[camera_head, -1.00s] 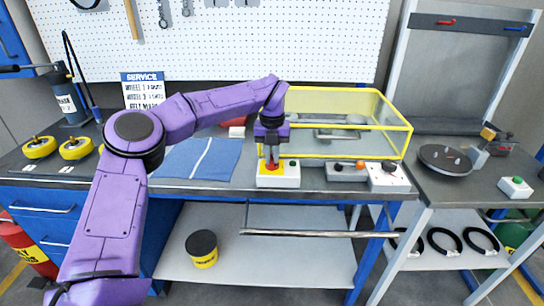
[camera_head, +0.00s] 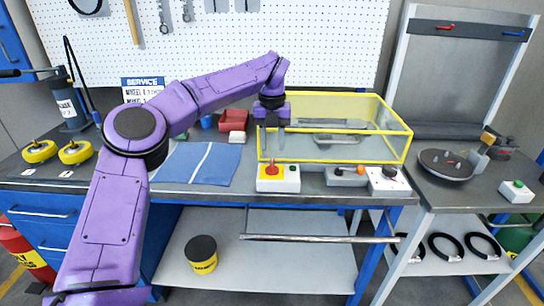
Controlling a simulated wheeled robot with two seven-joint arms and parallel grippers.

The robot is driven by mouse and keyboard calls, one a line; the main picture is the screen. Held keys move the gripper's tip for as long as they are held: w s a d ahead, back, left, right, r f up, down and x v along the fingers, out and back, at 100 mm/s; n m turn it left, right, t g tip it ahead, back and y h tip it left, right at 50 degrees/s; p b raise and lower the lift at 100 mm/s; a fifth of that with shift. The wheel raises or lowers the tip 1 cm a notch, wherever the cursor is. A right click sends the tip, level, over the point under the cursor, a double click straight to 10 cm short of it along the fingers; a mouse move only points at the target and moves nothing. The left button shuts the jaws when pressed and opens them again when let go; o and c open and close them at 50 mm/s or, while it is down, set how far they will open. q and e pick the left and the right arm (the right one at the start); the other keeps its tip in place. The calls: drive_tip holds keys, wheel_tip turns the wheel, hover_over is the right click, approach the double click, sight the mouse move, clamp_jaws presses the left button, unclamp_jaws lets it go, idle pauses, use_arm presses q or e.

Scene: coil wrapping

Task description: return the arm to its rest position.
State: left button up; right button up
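My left arm comes in from the left, and its gripper (camera_head: 273,142) hangs pointing down above the workbench, at the left end of the yellow-framed clear box (camera_head: 407,140). Two thin fingers show, apart from each other, with nothing seen between them. Below the gripper, a control box (camera_head: 278,183) with a red button on yellow and a green button sits at the bench's front edge. The gripper is clear of it. My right gripper is not in view.
A blue cloth (camera_head: 197,164) lies left of the control box. A red bin (camera_head: 233,121) stands behind it. Two more control boxes (camera_head: 346,175) (camera_head: 387,180) sit to the right. A turntable (camera_head: 445,165) stands on the right bench. Yellow wheels (camera_head: 40,151) lie at left.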

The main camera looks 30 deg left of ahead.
use_arm(q)
wheel_tip(320, 180, up, 4)
drive_tip(key=shift+f, duration=0.1)
idle(0.4)
